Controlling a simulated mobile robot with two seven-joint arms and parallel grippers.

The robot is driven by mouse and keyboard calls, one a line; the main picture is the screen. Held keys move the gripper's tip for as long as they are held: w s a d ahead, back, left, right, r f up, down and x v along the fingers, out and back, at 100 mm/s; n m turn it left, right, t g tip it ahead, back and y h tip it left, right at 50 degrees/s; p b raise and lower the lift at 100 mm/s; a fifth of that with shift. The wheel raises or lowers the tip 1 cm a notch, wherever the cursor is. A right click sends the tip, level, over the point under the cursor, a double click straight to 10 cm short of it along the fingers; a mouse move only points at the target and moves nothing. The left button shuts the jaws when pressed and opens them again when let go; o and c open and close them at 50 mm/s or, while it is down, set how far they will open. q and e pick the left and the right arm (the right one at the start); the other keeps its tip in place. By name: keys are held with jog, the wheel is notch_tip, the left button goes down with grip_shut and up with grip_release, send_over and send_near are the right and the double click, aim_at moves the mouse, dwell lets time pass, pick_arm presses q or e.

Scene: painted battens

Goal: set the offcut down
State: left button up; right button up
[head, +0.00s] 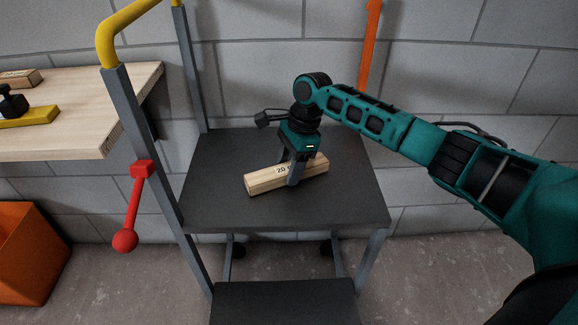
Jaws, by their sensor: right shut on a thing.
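The offcut (264,182) is a short pale wooden block with a dark marking on its side, partly hidden by the fingers. It lies slanted over the dark top platform (220,205) of a grey step stand. Whether it touches the platform or is just above it, I cannot tell for sure. My right gripper (292,178) comes down from above and is shut on the middle of the offcut. My left gripper is not in view.
A wooden table (90,95) at left holds another marked block (22,78) and a yellow piece (28,117) with a black object on it. A red lever (132,205), yellow handrail (130,20) and orange bin (28,250) are left. The platform's front is clear.

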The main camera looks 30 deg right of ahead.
jog(key=o, duration=1)
jog(key=shift+o, duration=0.5)
jog(key=p+v, duration=0.3)
jog(key=v, duration=0.9)
jog(key=shift+p, duration=0.3)
